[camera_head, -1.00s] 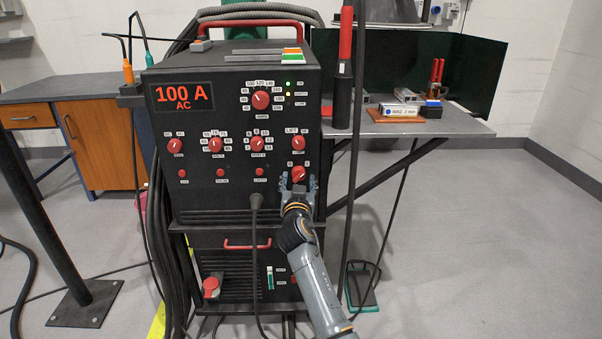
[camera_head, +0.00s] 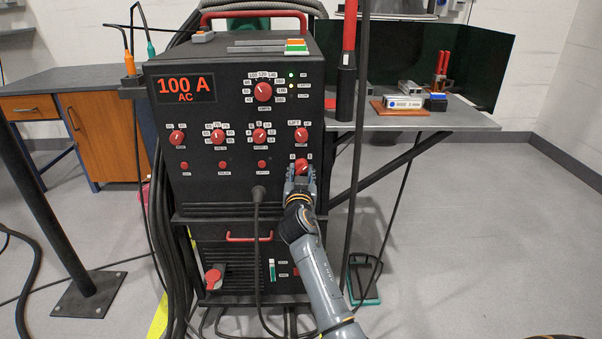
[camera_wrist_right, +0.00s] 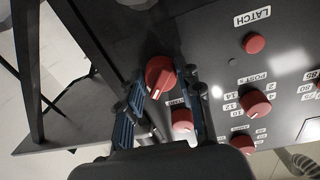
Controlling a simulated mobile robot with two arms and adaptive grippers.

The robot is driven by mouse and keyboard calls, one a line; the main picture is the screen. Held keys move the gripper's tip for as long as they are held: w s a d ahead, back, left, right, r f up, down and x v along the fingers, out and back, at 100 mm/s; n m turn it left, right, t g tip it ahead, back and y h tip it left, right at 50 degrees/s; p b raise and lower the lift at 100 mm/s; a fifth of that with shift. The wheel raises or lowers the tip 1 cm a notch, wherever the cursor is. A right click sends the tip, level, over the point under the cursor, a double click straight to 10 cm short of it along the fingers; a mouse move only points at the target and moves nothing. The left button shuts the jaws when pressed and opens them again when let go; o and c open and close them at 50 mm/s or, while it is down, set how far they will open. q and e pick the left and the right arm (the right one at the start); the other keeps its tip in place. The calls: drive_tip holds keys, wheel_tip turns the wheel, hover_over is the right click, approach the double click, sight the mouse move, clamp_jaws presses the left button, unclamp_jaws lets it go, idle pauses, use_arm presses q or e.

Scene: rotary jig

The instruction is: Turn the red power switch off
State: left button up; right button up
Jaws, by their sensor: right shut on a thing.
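The red power switch (camera_head: 302,166) is a round knob low on the right of the black machine's front, with small white labels above it. Its pointer seems to lean to the upper right, but it is small and partly covered. My right gripper (camera_head: 300,181) comes from below and covers the knob's lower part. In the right wrist view, its blue fingers (camera_wrist_right: 160,98) stand on either side of the red knob (camera_wrist_right: 160,74), shut on it. My left gripper is not in view.
Other red knobs sit close by, including one just above (camera_head: 301,135) and a row to the left. A thick black cable (camera_head: 258,215) plugs in left of my gripper. A dark upright pole (camera_head: 357,170) and a grey table (camera_head: 450,118) stand right of the machine.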

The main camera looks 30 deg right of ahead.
drive_tip(key=shift+n, duration=0.8)
drive_tip(key=n, duration=0.2)
drive_tip(key=shift+d+r+n, duration=0.1)
drive_tip(key=shift+n, duration=0.2)
drive_tip(key=n+p, duration=0.1)
drive_tip(key=n, duration=0.4)
drive_tip(key=shift+s+n+t+p, duration=0.1)
drive_tip(key=shift+n+t+p, duration=0.2)
drive_tip(key=shift+n, duration=0.1)
drive_tip(key=n+p, duration=0.1)
drive_tip(key=n, duration=0.2)
drive_tip(key=n+p, duration=0.1)
drive_tip(key=n, duration=0.2)
drive_tip(key=shift+d+r+t, duration=0.15)
drive_tip(key=shift+t, duration=0.15)
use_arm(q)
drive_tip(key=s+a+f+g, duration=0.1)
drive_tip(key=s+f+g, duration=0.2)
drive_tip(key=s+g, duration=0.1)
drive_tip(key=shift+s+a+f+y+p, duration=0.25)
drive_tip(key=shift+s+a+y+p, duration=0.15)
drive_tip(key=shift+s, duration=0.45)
use_arm(e)
drive_tip(key=shift+n+y, duration=0.4)
drive_tip(key=shift+n, duration=0.9)
